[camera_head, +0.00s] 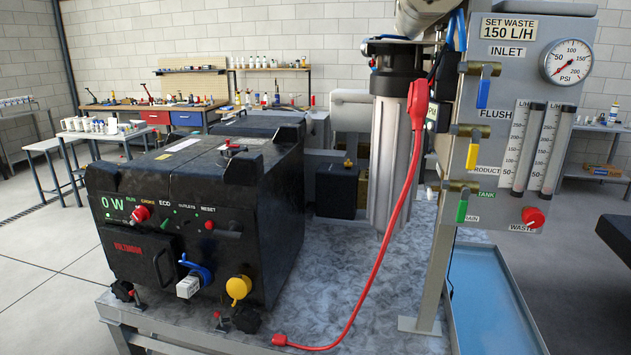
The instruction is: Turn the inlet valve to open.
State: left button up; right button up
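The inlet valve is a brass valve (479,69) with a blue lever handle (483,93). It sits at the upper left of the grey control panel (530,75), just below and left of the INLET label (507,51). Its blue handle hangs straight down, while the brass body lies sideways. Neither of my grippers shows in the head view, and nothing touches the handle.
Below it are a yellow-handled valve (472,155) and a green-handled valve (462,210). A pressure gauge (568,62), two flow meters and a red knob (533,217) are on the panel. A red cable (402,190) and a filter housing stand left. A black generator (205,200) occupies the bench.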

aim_at(486, 70)
jog(key=i+j+z, duration=0.2)
jog(key=i, duration=0.3)
jog(key=i+j+z, duration=0.15)
jog(key=i, duration=0.3)
